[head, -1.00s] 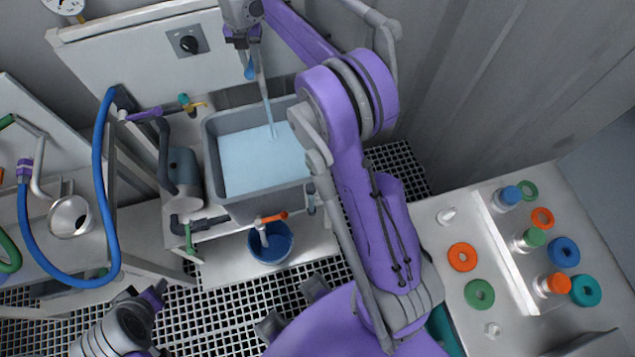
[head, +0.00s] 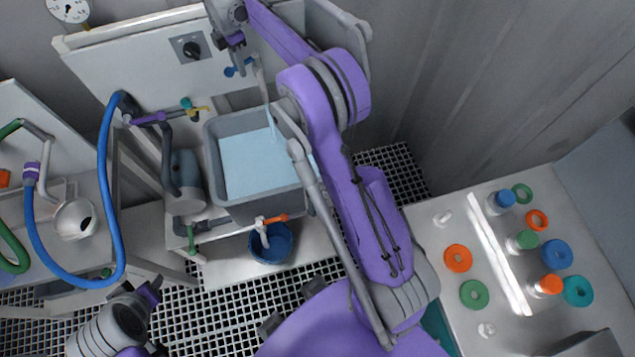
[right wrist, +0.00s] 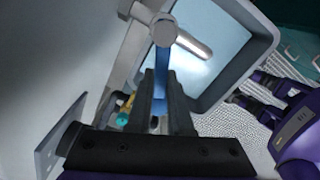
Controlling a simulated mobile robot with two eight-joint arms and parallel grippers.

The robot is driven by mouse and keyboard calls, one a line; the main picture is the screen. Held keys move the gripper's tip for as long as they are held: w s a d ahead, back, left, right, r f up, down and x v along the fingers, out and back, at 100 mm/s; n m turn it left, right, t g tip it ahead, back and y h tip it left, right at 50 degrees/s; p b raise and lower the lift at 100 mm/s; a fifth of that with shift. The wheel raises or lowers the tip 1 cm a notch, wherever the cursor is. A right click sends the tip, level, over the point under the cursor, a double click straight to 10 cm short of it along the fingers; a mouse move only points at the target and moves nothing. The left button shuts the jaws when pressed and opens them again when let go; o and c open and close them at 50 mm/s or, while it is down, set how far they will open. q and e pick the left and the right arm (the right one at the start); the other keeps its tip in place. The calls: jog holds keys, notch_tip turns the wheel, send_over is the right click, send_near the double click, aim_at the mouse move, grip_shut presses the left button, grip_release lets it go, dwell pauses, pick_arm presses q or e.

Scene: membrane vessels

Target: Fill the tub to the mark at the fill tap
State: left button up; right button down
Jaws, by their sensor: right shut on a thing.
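The grey tub (head: 226,207) stands under the fill tap, with pale blue water (head: 255,165) across its inside. A stream runs from the tap spout (head: 262,85) into it; the spout also shows in the right wrist view (right wrist: 190,42). I cannot make out a fill mark. My right gripper (head: 236,62) is at the tap, its fingers shut on the blue tap handle (right wrist: 162,68). The handle's end (head: 230,71) shows in the head view.
A valve with an orange handle (head: 272,219) sits at the tub's front, above a blue bucket (head: 272,245). A blue hose (head: 102,170) hangs at left. A bench (head: 455,290) at right carries coloured rings and capped bottles. The grated floor is open in front.

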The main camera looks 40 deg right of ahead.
pick_arm(q)
jog(key=shift+w+r+p, duration=0.25)
jog(key=shift+r+p, duration=0.05)
jog(key=shift+r, duration=0.2)
jog(key=shift+w+r+p, duration=0.2)
jog(key=shift+r+p, duration=0.05)
jog(key=shift+r, duration=0.25)
pick_arm(e)
jog(key=m, duration=0.2)
jog(key=w+m, duration=0.2)
jog(key=m, duration=0.1)
jog(key=shift+w+d+m, duration=0.25)
jog(key=shift+m, duration=0.05)
jog(key=shift+r, duration=0.1)
jog(key=c, duration=1.1)
grip_release()
jog(key=o, duration=0.3)
jog(key=shift+w, duration=0.1)
pick_arm(q)
jog(key=shift+w, duration=0.1)
